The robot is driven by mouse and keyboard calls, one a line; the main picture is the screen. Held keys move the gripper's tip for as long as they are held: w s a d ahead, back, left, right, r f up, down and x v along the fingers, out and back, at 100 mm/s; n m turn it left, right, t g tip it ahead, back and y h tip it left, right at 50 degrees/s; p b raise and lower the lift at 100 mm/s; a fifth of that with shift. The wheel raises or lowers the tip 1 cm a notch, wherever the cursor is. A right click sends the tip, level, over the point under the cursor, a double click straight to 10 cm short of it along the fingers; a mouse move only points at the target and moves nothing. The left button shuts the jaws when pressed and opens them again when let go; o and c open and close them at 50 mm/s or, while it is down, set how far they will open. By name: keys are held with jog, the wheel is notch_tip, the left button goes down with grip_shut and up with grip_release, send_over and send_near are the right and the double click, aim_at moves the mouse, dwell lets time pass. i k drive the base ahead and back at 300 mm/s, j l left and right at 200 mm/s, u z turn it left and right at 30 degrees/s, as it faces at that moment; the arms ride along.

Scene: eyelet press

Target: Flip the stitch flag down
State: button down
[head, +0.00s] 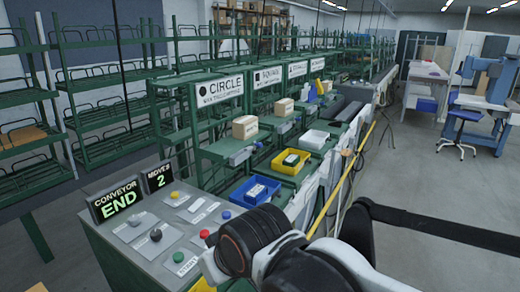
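I cannot make out a stitch flag in the head view. A grey control panel (160,247) stands at the lower left, with a yellow knob (175,195), a blue knob (226,215), a red knob (204,234), a green knob (178,257) and dark knobs (155,235) on it. The small labels are mostly too small to read. My arm crosses the lower right, its dark rounded joint close to the panel's right edge, and hides what lies behind it. My gripper does not show.
Displays read "CONVEYOR END" (116,198) and "MOVES 2" (159,177). Beyond the panel, a blue bin (237,192), a yellow bin (279,165) and a white bin (315,139) line green racks with signs such as "CIRCLE" (219,88). Open floor lies at the right.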

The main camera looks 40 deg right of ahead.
aim_at(346, 153)
jog(key=z, duration=1.9)
jog(key=i+z, duration=0.2)
jog(key=i, duration=0.85)
jog(key=i+z, duration=0.25)
jog(key=i, duration=0.8)
